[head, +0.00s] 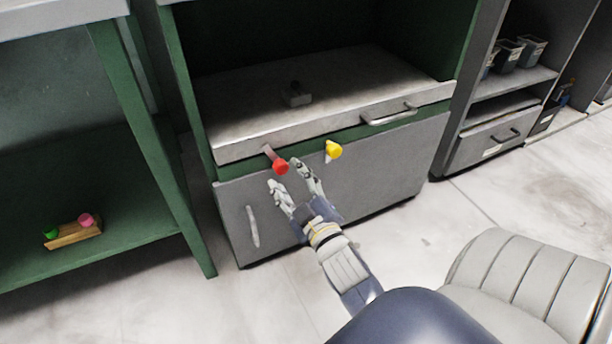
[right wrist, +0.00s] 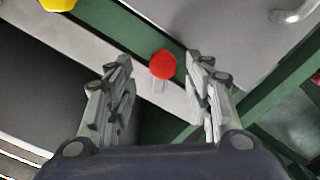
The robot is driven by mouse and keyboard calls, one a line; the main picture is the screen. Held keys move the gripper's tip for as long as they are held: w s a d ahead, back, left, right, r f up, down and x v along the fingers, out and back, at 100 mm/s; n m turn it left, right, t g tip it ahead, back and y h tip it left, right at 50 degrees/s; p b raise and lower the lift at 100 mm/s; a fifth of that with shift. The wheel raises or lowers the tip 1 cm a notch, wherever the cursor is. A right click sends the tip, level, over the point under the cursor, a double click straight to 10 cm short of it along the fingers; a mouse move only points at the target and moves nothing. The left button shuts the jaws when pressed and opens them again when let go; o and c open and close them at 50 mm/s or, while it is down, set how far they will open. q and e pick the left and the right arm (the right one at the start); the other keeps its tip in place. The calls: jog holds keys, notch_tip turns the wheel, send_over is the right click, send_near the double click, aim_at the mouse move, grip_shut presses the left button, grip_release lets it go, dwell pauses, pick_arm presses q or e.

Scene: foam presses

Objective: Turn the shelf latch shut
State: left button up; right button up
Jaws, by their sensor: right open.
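A latch with a red knob (head: 280,167) sits at the front edge of the metal shelf (head: 230,146). Its short lever slants down and right across the green strip below the shelf. A second latch with a yellow knob (head: 333,150) is to its right. My right gripper (head: 284,174) is open just in front of the red knob. In the right wrist view the red knob (right wrist: 162,65) shows between the spread fingers (right wrist: 160,72), with gaps on both sides and no visible contact. My left gripper is out of view.
A grey lower door with a vertical handle (head: 252,226) is below the latches. The shelf has a bar handle (head: 388,115) and a small block (head: 296,95) on it. A green bench (head: 150,236) stands at left.

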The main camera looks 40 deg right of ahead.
jog(key=p+v, duration=0.1)
jog(key=v, duration=0.6)
dwell(0.5)
jog(key=shift+s+r, duration=0.1)
jog(key=shift+p, duration=0.4)
